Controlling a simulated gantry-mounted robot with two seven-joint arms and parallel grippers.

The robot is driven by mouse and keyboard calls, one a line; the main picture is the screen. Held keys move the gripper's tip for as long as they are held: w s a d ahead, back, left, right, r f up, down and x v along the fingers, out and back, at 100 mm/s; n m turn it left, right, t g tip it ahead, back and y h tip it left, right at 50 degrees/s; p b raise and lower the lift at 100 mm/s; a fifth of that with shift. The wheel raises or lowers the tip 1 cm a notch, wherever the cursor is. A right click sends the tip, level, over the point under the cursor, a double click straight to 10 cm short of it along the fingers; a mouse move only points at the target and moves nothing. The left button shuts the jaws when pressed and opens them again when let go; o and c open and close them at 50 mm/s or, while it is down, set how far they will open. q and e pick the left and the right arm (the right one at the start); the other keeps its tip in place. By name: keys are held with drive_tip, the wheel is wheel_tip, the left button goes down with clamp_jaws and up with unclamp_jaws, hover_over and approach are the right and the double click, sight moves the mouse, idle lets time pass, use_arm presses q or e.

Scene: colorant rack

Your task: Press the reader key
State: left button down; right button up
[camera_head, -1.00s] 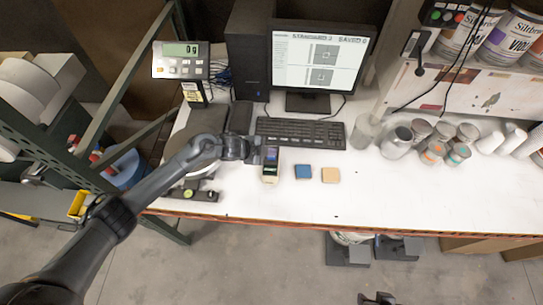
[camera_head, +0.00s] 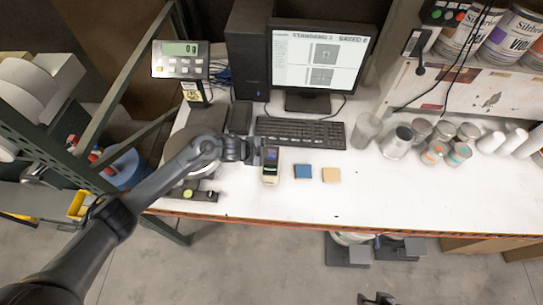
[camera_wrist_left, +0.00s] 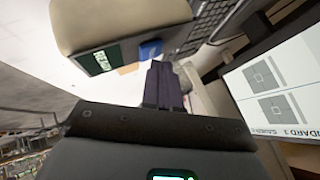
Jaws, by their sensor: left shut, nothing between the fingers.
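The reader (camera_head: 270,178) is a small beige handheld device standing on the white bench in front of the keyboard. In the left wrist view the reader (camera_wrist_left: 110,25) is large and close, with a green screen (camera_wrist_left: 98,60) that reads READY. My left gripper (camera_head: 262,152) is shut and empty, at the reader's upper left side in the head view. Its dark fingers (camera_wrist_left: 163,85) point past the reader's screen end in the wrist view. I cannot tell whether they touch it, and the key is not clearly visible. My right gripper (camera_head: 378,299) shows only as a small dark shape at the bottom edge.
A blue tile (camera_head: 303,172) and a tan tile (camera_head: 331,175) lie right of the reader. The keyboard (camera_head: 300,131) and monitor (camera_head: 320,62) are behind. Several cups and jars stand at the right. A scale display (camera_head: 180,60) stands at the left.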

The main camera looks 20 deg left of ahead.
use_arm(q)
drive_tip(key=shift+f, duration=0.35)
idle(0.5)
drive_tip(key=shift+r, duration=0.1)
idle(0.3)
drive_tip(key=shift+r+p, duration=0.5)
drive_tip(key=shift+r, duration=0.2)
wheel_tip(320, 180, up, 5)
drive_tip(key=p, duration=0.4)
idle(0.7)
